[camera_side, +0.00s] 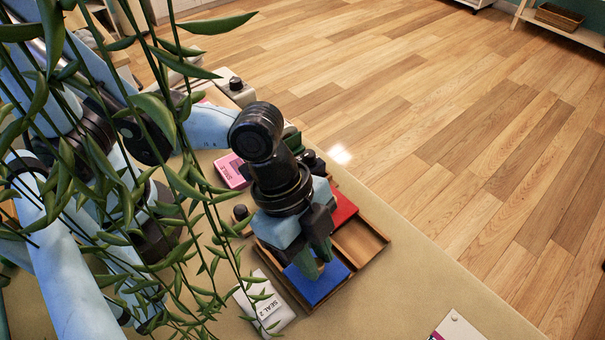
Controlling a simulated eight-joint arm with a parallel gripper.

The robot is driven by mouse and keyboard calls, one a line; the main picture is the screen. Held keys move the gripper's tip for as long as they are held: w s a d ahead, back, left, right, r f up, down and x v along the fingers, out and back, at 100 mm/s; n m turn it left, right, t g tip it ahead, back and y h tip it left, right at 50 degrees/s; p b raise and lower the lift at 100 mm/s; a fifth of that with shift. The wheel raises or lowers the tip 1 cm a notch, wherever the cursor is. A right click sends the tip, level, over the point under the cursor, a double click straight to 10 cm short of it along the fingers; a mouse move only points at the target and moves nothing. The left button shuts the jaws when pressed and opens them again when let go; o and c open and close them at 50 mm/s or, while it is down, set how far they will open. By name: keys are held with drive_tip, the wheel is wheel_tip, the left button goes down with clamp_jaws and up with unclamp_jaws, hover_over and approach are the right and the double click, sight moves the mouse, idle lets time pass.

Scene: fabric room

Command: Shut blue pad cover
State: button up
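The blue pad (321,285) shows as a flat blue surface in the front part of a shallow wooden tray (368,257). I cannot tell whether that surface is its cover or the pad inside. My gripper (310,262) points down right over the blue pad and hides its back left part. I cannot make out whether the fingers touch it, or whether they are open or shut. A red pad (344,207) lies behind in the same tray, partly hidden by my gripper.
A white box marked SEAL 2 (266,306) lies left of the tray. A pink SMILE box (229,172) lies behind on the beige table. Hanging plant leaves (160,120) cover much of the left. A white card (458,328) lies at the front edge. A tray compartment at right is empty.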

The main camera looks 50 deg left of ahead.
clamp_jaws()
drive_tip(key=a, duration=0.7)
drive_tip(key=shift+a, duration=0.15)
drive_tip(key=o, duration=0.5)
unclamp_jaws()
drive_tip(key=shift+r, duration=0.1)
drive_tip(key=v, duration=1.2)
drive_tip(key=shift+w, duration=0.1)
